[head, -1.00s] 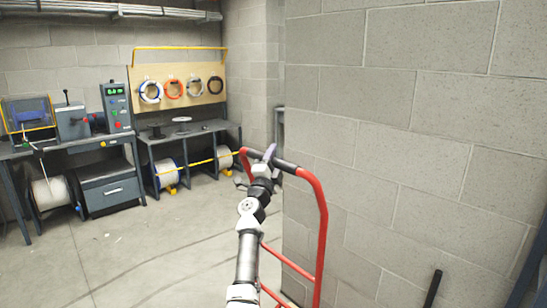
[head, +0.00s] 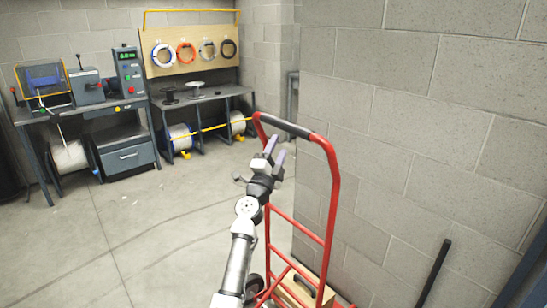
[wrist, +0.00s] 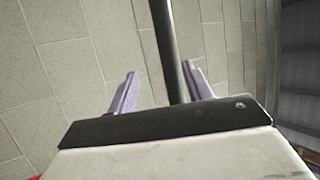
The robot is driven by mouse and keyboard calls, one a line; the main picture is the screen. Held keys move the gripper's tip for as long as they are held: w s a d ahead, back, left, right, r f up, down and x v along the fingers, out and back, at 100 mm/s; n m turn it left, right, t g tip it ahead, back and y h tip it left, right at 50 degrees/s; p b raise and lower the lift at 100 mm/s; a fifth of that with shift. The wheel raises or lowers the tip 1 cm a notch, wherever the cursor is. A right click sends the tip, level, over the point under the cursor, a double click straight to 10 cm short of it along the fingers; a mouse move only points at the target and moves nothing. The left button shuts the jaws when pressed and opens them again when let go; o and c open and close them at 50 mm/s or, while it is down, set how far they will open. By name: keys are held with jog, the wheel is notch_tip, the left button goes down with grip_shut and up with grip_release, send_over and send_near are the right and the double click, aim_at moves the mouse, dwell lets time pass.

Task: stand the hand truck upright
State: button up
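The red hand truck (head: 332,195) stands by the block wall in the head view and looks upright or close to it. Its top bar has a dark grip (head: 284,125). A tan box (head: 303,290) sits low in its frame. My gripper (head: 277,147) is just below and in front of the grip, its two purple fingers spread with nothing held between them. In the wrist view, a dark bar (wrist: 166,45) runs between the open fingers without touching either. The foot of the hand truck is cut off by the frame.
The block wall (head: 430,110) is close on the right, with a dark bar (head: 434,272) leaning there. Workbenches (head: 200,98) with machines and cable reels stand at the back left. The floor (head: 150,230) on the left is clear.

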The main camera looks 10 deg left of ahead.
jog(key=shift+v, duration=1.4)
jog(key=shift+a+r, duration=0.1)
